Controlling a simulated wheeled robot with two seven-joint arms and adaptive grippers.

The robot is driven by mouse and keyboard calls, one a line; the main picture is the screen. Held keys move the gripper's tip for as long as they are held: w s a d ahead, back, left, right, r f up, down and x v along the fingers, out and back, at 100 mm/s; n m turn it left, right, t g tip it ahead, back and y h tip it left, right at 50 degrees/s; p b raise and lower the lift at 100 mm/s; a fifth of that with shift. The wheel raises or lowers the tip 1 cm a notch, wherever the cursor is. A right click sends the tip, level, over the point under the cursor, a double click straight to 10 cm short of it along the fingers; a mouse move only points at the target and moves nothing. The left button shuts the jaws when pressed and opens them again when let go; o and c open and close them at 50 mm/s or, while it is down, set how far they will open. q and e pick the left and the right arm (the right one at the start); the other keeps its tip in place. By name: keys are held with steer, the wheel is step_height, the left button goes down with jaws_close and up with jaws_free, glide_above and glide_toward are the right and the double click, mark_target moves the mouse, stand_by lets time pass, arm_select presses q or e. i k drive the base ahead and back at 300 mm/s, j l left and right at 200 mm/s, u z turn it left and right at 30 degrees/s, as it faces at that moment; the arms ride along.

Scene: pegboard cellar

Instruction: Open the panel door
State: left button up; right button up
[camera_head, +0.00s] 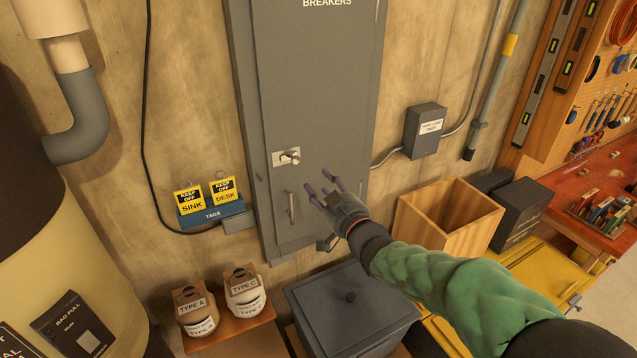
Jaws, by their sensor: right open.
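The grey panel door (318,110), lettered "BREAKERS" at the top, stands on the wall and looks closed. A vertical bar handle (291,207) is below the latch. My right gripper (323,187) is open and empty, to the right of the latch and handle. It overlaps the lower right of the door in the picture; I cannot tell its distance from the door. My left gripper is out of view.
A blue tag holder (211,213) with yellow "KEEP OFF" tags is left of the panel. Below are a dark lidded bin (352,310) and a small shelf with labelled containers (243,290). An open wooden box (445,220) and a grey wall box (424,130) are to the right.

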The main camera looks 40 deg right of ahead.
mark_target(313, 58)
steer(key=k+j, duration=0.25)
steer(key=k, duration=0.25)
steer(key=k+j, duration=0.2)
steer(key=k, duration=0.25)
